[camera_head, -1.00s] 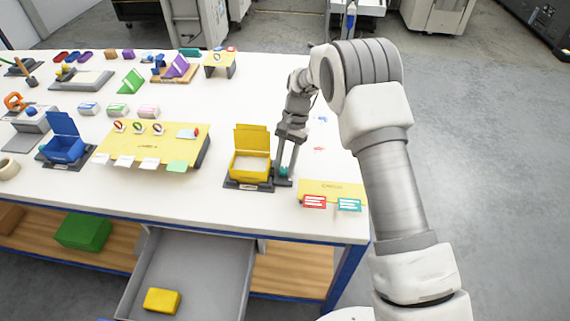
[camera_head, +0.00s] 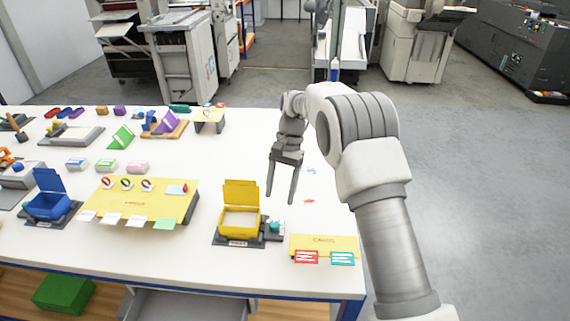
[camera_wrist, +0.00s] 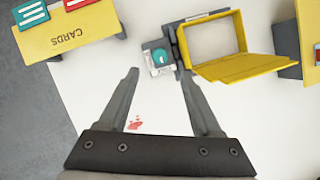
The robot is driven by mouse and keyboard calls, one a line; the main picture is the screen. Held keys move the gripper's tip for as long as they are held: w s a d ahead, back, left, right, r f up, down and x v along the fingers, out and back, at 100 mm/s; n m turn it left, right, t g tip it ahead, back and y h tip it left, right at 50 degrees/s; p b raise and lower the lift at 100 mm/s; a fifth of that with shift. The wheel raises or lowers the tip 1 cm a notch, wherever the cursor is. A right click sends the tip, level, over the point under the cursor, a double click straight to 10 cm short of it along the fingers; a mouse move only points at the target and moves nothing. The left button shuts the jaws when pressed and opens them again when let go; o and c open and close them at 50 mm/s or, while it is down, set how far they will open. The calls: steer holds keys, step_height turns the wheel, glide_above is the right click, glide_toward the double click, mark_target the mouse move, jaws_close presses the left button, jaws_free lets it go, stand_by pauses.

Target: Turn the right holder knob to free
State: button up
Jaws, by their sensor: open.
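The right holder is a dark base (camera_head: 232,242) under an open yellow box (camera_head: 240,219) with its lid raised. Its teal knob (camera_head: 275,227) sits on a small grey block at the base's right side. The wrist view also shows the teal knob (camera_wrist: 159,56) with a pale mark on it; I cannot read its setting. My gripper (camera_head: 280,198) is open and empty, above the table and apart from the knob. In the wrist view the fingertips (camera_wrist: 159,76) point toward the knob, one on either side of its line.
A yellow cards stand (camera_head: 322,243) with red and teal cards is right of the knob. A blue box (camera_head: 48,204) in a similar holder and a yellow sloped board (camera_head: 150,200) stand to the left.

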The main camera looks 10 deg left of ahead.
steer(key=v, duration=0.8)
steer(key=shift+w+r, duration=0.15)
steer(key=shift+r, duration=0.2)
